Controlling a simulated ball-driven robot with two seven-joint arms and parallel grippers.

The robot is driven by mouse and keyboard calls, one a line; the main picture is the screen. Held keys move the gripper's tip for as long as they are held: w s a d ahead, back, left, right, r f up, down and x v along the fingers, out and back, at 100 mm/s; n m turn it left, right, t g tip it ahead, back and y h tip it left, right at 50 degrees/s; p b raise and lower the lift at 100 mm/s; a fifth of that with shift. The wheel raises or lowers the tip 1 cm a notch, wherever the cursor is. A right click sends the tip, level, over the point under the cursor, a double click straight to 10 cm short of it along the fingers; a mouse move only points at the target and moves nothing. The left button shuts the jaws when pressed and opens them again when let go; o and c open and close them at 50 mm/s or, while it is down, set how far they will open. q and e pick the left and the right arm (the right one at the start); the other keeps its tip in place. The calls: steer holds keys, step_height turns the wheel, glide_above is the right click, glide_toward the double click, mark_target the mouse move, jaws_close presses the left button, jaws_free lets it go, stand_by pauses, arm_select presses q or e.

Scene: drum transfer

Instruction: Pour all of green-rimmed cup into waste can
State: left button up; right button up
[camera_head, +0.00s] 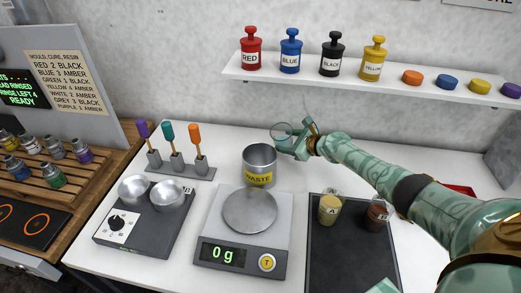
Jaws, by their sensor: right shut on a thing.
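The green-rimmed cup (281,131) is held up behind and slightly right of the waste can. It looks tipped, with its round rim showing; I cannot tell what is inside. My right gripper (294,141) is shut on the cup, its arm reaching in from the right. The waste can (259,168) is a grey metal cylinder with a yellow WASTE label. It stands upright and open behind the scale, and its inside looks empty from here. The cup appears beside and above the can's right rim, apart from it. My left gripper is not in view.
The scale (280,222) reads 0 g with an empty pan. A dark mat (345,255) at right holds jars A (329,209) and B (377,215). A rack of coloured tools (181,170) and a two-bowl device (145,228) stand left. A shelf (300,82) holds labelled bottles.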

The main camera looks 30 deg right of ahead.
mark_target(273, 128)
steer(key=shift+s+a+r+p, duration=0.1)
steer(key=shift+a+r+p, duration=0.05)
steer(key=shift+r+p, duration=0.25)
steer(key=r+p, duration=0.2)
steer(key=p, duration=0.1)
steer(key=a+r+n+h+p, duration=0.1)
steer(key=shift+s+r, duration=0.1)
steer(key=shift+r, duration=0.3)
steer(key=shift+s+a+r+n+t+h+p, duration=0.15)
steer(key=shift+a+r+n+p, duration=0.15)
steer(key=shift+r+p, duration=0.25)
steer(key=shift+s+a+r+n+t+h+p, duration=0.15)
steer(key=shift+r+n+p, duration=0.15)
steer(key=shift+p, duration=0.4)
steer(key=shift+w+a+r+p, duration=0.15)
steer(key=shift+r+p, duration=0.1)
steer(key=shift+p, duration=0.15)
steer(key=shift+f+n+b, duration=0.3)
steer(key=shift+f+b, duration=0.1)
steer(key=shift+f, duration=0.05)
steer(key=shift+s+r+h, duration=0.1)
steer(key=shift+s+h, duration=0.1)
steer(key=shift+h, duration=0.1)
steer(key=shift+w+t, duration=0.1)
steer(key=shift+t, duration=0.2)
steer(key=shift+a+f+n, duration=0.1)
steer(key=shift+f+n, duration=0.1)
steer(key=shift+n, duration=0.2)
steer(key=shift+r, duration=0.1)
